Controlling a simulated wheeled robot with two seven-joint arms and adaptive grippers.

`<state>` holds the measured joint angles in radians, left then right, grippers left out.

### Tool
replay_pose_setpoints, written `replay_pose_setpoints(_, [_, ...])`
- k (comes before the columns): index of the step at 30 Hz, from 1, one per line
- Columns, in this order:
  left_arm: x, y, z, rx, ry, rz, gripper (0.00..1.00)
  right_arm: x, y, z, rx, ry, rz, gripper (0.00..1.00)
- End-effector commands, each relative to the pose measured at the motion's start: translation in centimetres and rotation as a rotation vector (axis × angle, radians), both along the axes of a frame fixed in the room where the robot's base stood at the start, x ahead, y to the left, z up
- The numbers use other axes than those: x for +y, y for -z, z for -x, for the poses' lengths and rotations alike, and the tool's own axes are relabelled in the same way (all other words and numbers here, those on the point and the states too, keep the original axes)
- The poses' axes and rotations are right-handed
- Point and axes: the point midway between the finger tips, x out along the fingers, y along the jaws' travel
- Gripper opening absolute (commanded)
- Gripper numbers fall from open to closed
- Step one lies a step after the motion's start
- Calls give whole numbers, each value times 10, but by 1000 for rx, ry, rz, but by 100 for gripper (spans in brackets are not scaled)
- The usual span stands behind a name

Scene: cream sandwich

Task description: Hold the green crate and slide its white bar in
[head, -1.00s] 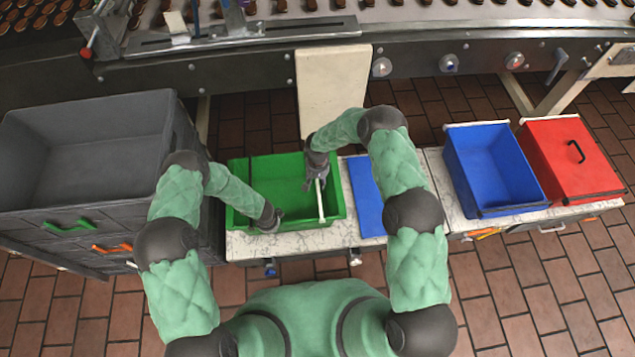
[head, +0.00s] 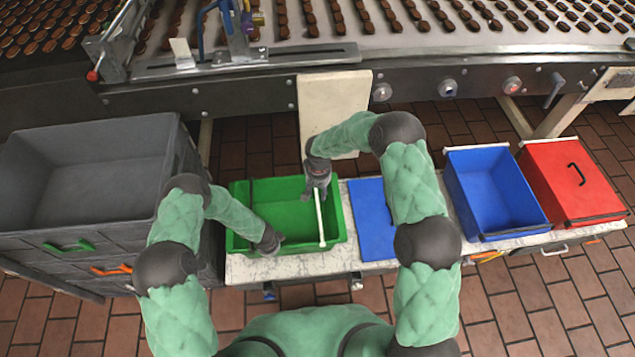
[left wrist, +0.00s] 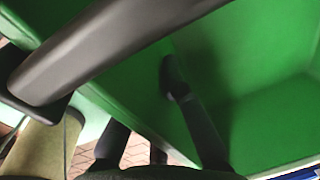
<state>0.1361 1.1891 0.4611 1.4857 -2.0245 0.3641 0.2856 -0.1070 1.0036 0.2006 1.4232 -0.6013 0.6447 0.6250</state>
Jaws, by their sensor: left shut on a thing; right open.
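The green crate (head: 290,213) stands on a marbled counter in the head view, left of a flat blue panel. My left gripper (head: 270,241) is shut on the crate's near wall. The left wrist view shows the crate's green inside (left wrist: 245,90) close up, with a dark finger against it. The white bar (head: 320,218) lies across the right part of the crate, running from the far side to the near rim. My right gripper (head: 318,188) is open at the bar's far end, over the crate. Whether it touches the bar cannot be told.
The blue panel (head: 372,215) lies right of the crate. Large grey crates (head: 85,165) fill the left. A conveyor (head: 430,52) with chocolate biscuits runs behind.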

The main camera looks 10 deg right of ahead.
Motion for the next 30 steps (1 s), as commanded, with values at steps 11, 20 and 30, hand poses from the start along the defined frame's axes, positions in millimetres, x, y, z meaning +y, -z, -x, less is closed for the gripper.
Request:
replay_pose_setpoints(11, [0, 0, 0, -1, 0, 0, 40, 0, 0, 0, 0, 1, 0, 44])
replay_pose_setpoints(20, [0, -15, 1, -1, 0, 0, 40, 0, -10, 0, 0, 1, 0, 44])
replay_pose_setpoints(30, [0, -44, 4, -2, 0, -1, 40, 0, -27, 0, 0, 1, 0, 44])
